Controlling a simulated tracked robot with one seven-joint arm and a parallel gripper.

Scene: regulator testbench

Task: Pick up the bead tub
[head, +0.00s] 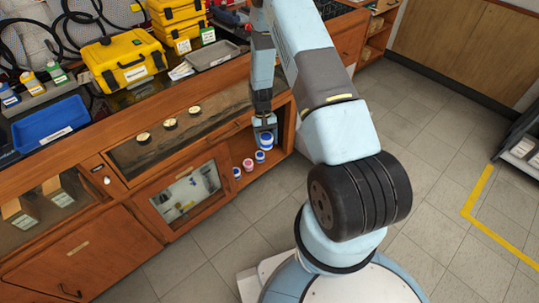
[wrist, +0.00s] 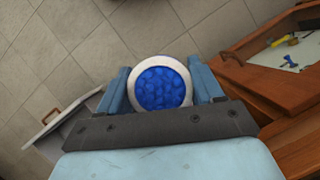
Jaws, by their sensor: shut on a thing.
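The bead tub (wrist: 160,57) is a round white-rimmed tub filled with blue beads, seen from above in the wrist view. It sits between the two fingers of my gripper (wrist: 162,86), which are shut on its sides. In the head view my gripper (head: 265,124) reaches down at the open cabinet bay, with the white and blue tub (head: 266,142) at its fingertips. The tub looks upright. Whether its bottom touches anything cannot be told.
Small tubs with blue (head: 260,156) and pink (head: 248,163) contents stand close by in the open bay. The wooden cabinet (head: 85,252) lies to the left, with yellow cases (head: 126,62) and a blue tray (head: 50,123) on top.

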